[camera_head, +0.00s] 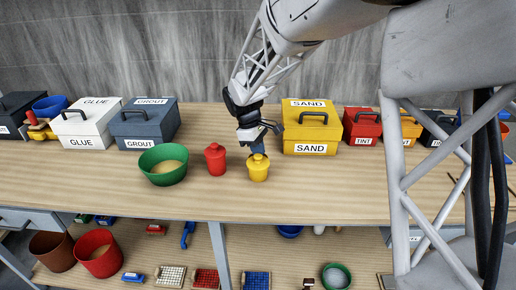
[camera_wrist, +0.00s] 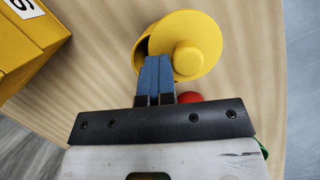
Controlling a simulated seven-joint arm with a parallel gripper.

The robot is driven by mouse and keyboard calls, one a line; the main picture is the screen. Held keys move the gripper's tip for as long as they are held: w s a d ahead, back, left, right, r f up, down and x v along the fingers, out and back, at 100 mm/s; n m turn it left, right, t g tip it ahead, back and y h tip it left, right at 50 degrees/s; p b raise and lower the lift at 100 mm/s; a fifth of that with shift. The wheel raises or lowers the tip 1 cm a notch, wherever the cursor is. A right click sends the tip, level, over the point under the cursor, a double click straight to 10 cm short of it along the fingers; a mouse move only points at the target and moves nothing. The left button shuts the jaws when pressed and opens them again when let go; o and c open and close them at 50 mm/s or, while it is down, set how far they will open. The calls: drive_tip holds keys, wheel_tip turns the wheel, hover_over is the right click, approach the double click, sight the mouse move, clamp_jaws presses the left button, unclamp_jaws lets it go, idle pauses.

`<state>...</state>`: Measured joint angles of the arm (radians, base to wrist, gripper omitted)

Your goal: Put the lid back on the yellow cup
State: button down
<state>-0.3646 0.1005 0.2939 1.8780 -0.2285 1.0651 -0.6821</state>
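The yellow cup (camera_head: 258,174) stands upright near the front of the bench. Its yellow lid (camera_wrist: 206,38), round with a knob (camera_wrist: 187,58), lies over the cup's mouth but off-centre. In the wrist view a dark gap shows at the left between the lid and the cup's rim (camera_wrist: 140,50). My gripper (camera_wrist: 154,60) has its two blue fingers together, with only a thin line between them. Their tips are at the lid's left edge beside the gap, away from the knob. I cannot tell whether they touch. In the head view my gripper (camera_head: 257,146) is just behind the lid.
A red lidded cup (camera_head: 215,160) stands close left, and a green bowl (camera_head: 163,175) beyond it. The yellow SAND box (camera_head: 310,134) is behind to the right. GLUE and GROUT (camera_head: 144,128) boxes stand at the left back. The bench's front edge is close; bench to the right is clear.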

drive_tip(key=w+r, duration=0.1)
drive_tip(key=w, duration=0.7)
drive_tip(key=shift+w+r, duration=0.15)
drive_tip(key=shift+r, duration=0.1)
idle(7.0)
